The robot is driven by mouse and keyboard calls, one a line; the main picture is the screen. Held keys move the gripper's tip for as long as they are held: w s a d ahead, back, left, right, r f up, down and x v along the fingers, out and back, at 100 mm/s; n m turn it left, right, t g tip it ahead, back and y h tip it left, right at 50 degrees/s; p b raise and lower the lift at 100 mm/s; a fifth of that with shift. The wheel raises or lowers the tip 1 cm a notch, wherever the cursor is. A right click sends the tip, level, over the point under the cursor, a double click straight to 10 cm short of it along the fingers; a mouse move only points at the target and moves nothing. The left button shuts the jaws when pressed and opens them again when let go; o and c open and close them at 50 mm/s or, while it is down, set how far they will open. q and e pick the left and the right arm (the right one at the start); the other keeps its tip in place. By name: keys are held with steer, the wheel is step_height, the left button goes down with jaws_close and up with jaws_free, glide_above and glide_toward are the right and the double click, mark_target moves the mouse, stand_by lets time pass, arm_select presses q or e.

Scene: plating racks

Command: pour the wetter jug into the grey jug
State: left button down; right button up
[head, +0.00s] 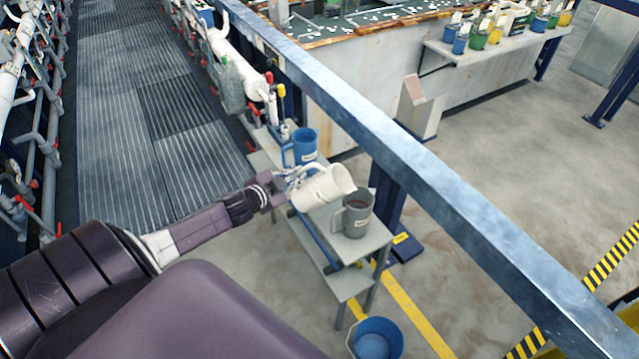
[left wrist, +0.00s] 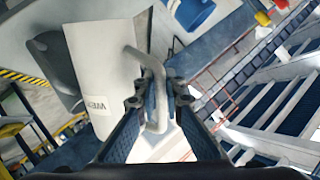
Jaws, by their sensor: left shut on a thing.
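My left gripper (head: 283,184) is shut on the handle of the white wetter jug (head: 322,189). The jug is tilted, its mouth toward the upper right, close to the grey jug (head: 354,217). The grey jug stands upright on a small grey stand (head: 376,241), with dark contents in its mouth. In the left wrist view the white jug (left wrist: 105,75) shows part of a label reading "WE", and its handle lies between my fingers (left wrist: 155,95). The grey jug (left wrist: 55,62) is partly hidden behind it there. No stream is visible. My right gripper is out of view.
A blue jug (head: 300,148) stands on the stand behind the white jug. A blue bucket (head: 376,340) is on the floor in front. A long blue-grey rail (head: 400,150) runs just beyond the stand. A shelf (head: 490,48) with several coloured jugs is at the back.

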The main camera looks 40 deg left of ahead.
arm_select(q)
steer(key=shift+w+d+r+m+g+p, duration=0.2)
steer(key=shift+r+m+g+p, duration=0.3)
steer(key=shift+p, duration=0.7)
steer(key=shift+r, duration=0.1)
stand_by(0.4)
steer(key=shift+y, duration=0.3)
steer(key=shift+w+d+r+m, duration=0.1)
steer(key=shift+d+r+m, duration=0.1)
steer(key=shift+r, duration=0.25)
steer(key=shift+w+d+r+m, duration=0.1)
steer(key=shift+d+r, duration=0.1)
steer(key=shift+r, duration=0.2)
steer(key=shift+d+r+g+y, duration=0.1)
steer(key=shift+r+g+y, duration=0.1)
steer(key=shift+g+y, duration=0.15)
steer(key=shift+r, duration=0.1)
steer(key=shift+w+d+r+m+g+y, duration=0.15)
steer(key=shift+w+d+r+m+y, duration=0.15)
steer(key=shift+r, duration=0.25)
steer(key=shift+w+d+r+m+g+y, duration=0.15)
steer(key=shift+d+r+m, duration=0.15)
steer(key=shift+r+m, duration=0.15)
